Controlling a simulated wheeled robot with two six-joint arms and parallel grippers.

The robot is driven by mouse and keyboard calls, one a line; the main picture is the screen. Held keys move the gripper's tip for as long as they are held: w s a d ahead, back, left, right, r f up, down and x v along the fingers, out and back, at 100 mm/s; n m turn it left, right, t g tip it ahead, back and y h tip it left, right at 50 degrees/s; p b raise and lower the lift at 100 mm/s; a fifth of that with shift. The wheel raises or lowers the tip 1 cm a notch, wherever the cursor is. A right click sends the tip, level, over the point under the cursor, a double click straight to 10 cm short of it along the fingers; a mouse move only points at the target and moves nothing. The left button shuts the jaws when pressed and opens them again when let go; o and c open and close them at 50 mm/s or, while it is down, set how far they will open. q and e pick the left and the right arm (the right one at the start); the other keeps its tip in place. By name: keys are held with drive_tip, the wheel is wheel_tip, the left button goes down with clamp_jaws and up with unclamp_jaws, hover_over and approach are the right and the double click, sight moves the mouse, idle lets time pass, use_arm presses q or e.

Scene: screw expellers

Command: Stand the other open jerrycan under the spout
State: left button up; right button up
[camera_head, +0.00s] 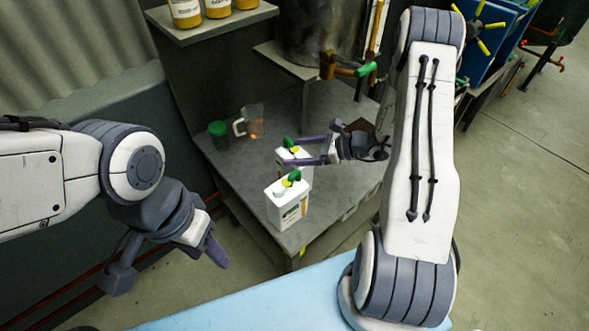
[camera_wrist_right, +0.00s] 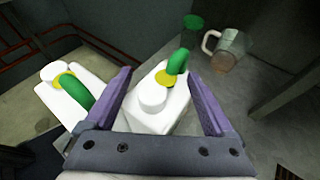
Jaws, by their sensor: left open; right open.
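Two white jerrycans, each with a green curved part and a yellow ring on top, stand upright on the grey bench. The rear jerrycan (camera_head: 291,154) is partly hidden by my right gripper (camera_head: 292,152), which is open with its purple fingers either side of it. In the right wrist view this jerrycan (camera_wrist_right: 155,110) shows between the fingers; I cannot tell whether they touch it. The front jerrycan (camera_head: 288,206) stands nearer the bench's front edge; it also shows in the right wrist view (camera_wrist_right: 65,95). The spout (camera_head: 328,66) is a brass tap with a green handle. My left gripper (camera_head: 219,256) is open, away from the bench.
A metal tank (camera_head: 305,30) stands on a raised shelf (camera_head: 285,62). A shelf (camera_head: 210,28) with several yellow-labelled containers is at upper left.

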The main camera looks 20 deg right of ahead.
clamp_jaws()
idle(1.3)
